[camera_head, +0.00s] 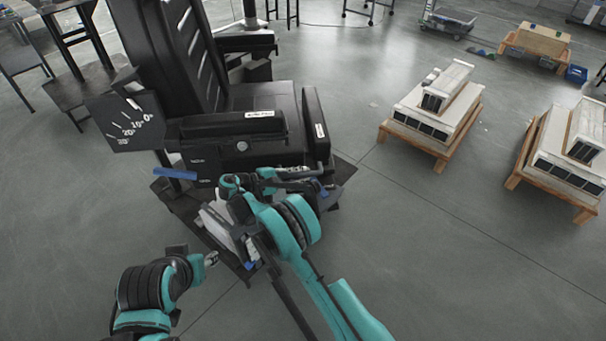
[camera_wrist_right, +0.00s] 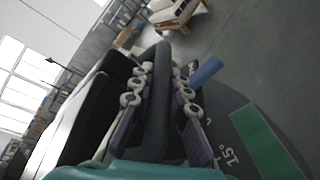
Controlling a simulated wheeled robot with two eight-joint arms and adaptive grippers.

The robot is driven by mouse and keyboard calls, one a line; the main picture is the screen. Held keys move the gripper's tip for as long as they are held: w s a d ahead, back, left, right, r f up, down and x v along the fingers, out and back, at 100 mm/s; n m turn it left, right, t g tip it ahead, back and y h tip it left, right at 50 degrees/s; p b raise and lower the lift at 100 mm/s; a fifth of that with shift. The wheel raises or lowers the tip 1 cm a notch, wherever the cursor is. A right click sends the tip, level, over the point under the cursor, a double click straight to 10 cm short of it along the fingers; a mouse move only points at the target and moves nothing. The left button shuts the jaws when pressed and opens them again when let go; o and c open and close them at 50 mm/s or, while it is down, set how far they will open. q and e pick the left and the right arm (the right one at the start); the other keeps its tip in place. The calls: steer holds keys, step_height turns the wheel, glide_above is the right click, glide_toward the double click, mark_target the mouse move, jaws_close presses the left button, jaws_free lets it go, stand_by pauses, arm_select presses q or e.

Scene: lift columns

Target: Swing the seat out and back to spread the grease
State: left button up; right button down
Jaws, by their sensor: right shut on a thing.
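The black seat (camera_head: 262,97) stands at upper left in the head view, with a tall slatted back (camera_head: 185,45) and a block-like front (camera_head: 240,147). My right gripper (camera_head: 302,177) is at the lower front edge of the seat. In the right wrist view its two jointed fingers (camera_wrist_right: 160,100) lie on both sides of a dark upright bar (camera_wrist_right: 156,95) and are shut on it. Beside the bar is a dark dial plate (camera_wrist_right: 225,115) with a green band (camera_wrist_right: 262,140) and a 15° mark. My left gripper (camera_head: 209,259) is low at left, away from the seat; its fingers are too small to read.
A dark angle plate (camera_head: 128,122) and a blue lever (camera_head: 175,173) are at the seat's left. White units on wooden pallets (camera_head: 430,105) (camera_head: 570,150) stand at right. Dark stands (camera_head: 75,60) are at far left. The grey floor between seat and pallets is clear.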

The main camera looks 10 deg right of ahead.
stand_by(0.4)
steer(key=c, duration=1.4)
jaws_free()
steer(key=shift+c, duration=0.2)
steer(key=v, duration=1.2)
